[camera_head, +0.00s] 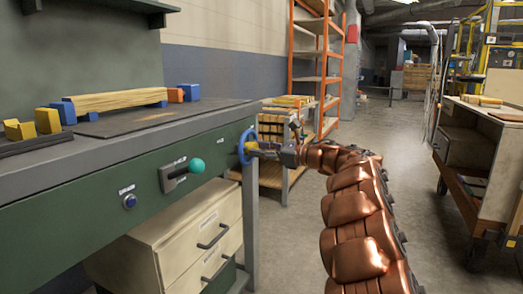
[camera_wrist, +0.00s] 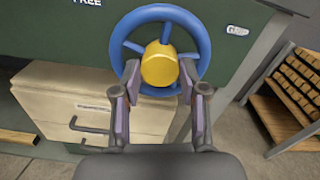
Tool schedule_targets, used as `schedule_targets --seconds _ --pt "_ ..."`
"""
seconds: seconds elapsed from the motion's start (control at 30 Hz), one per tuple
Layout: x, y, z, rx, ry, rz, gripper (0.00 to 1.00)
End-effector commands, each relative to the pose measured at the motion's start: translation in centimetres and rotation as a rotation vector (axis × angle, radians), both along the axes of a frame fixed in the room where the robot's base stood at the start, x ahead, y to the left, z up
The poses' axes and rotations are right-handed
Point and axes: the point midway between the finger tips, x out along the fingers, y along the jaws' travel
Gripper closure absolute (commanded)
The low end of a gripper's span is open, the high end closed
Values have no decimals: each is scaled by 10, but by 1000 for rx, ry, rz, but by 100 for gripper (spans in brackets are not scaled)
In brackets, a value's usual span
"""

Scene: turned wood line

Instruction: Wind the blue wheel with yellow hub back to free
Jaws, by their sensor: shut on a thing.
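The blue wheel (camera_wrist: 144,15) with a yellow hub (camera_wrist: 159,65) is on the green front panel of the bench, and fills the upper middle of the wrist view. In the head view the wheel (camera_head: 243,147) shows nearly edge-on at the panel's right end. My gripper (camera_wrist: 160,85) is at the wheel's lower part, its two fingers on either side below the hub, shut on the wheel. A label reading "FREE" (camera_wrist: 88,2) is at the upper left in the wrist view. Another label (camera_wrist: 237,31) to the right of the wheel is too small to read.
A green-knobbed lever (camera_head: 182,172) and a blue button (camera_head: 129,201) are on the panel left of the wheel. A drawer cabinet (camera_head: 175,245) stands beneath. A wooden bar (camera_head: 115,101) lies across blue blocks on the bench. The aisle floor (camera_head: 405,150) is open; a cart (camera_head: 475,165) stands right.

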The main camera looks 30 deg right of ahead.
Motion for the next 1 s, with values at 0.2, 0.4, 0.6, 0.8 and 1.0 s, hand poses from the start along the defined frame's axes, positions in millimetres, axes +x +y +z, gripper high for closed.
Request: schedule_targets --seconds 0.2,0.4,0.6,0.8,1.0 --pt "0 -1 0 -7 -5 -3 92" --pt "0 -1 0 -6 -5 -3 92" --pt "0 -1 0 -7 -5 -2 39" --pt "0 0 0 -6 -4 -1 32" --pt "-1 -1 0 -6 -4 -1 32"
